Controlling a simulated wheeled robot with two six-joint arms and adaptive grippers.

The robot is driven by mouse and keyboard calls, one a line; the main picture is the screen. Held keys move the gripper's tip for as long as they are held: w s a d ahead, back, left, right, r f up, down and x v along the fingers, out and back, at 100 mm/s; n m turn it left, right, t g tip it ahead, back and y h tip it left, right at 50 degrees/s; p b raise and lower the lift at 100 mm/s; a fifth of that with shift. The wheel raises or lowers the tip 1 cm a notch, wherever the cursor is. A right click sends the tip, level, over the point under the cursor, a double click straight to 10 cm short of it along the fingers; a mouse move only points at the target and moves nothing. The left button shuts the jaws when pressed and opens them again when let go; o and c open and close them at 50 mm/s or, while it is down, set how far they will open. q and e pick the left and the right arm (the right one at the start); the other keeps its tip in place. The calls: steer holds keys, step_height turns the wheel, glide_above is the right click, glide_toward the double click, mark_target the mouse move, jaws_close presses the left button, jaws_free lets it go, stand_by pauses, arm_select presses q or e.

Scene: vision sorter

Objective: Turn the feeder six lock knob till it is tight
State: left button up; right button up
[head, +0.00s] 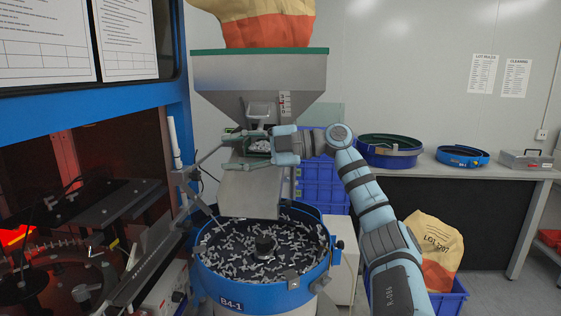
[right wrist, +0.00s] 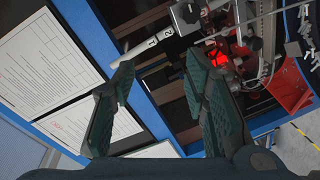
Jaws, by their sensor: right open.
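My right gripper (head: 226,152) is in front of the grey hopper, its fingers pointing left, open and empty. In the right wrist view its two fingers (right wrist: 160,62) stand wide apart with nothing between them. A white post (head: 174,140) rises left of the gripper. A white rod marked 1 and 2 (right wrist: 148,47) shows beyond the fingertips in the right wrist view, with a grey block (right wrist: 187,13) bearing a dark round spot at its end. I cannot tell whether this spot is the lock knob. No label reading six shows. My left gripper is not in view.
The blue feeder bowl B4-1 (head: 232,296), full of small pale parts, stands below the gripper. The hopper (head: 215,72) holds a bag above. A blue-framed machine (head: 130,98) stands left. A bench (head: 495,174) is at the right.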

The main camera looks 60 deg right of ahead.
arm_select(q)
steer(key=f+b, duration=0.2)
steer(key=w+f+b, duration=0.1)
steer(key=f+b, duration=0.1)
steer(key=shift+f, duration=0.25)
arm_select(e)
steer(key=a+f+v, duration=0.1)
steer(key=v, duration=0.9)
steer(key=shift+s, duration=0.35)
steer(key=shift+w, duration=0.1)
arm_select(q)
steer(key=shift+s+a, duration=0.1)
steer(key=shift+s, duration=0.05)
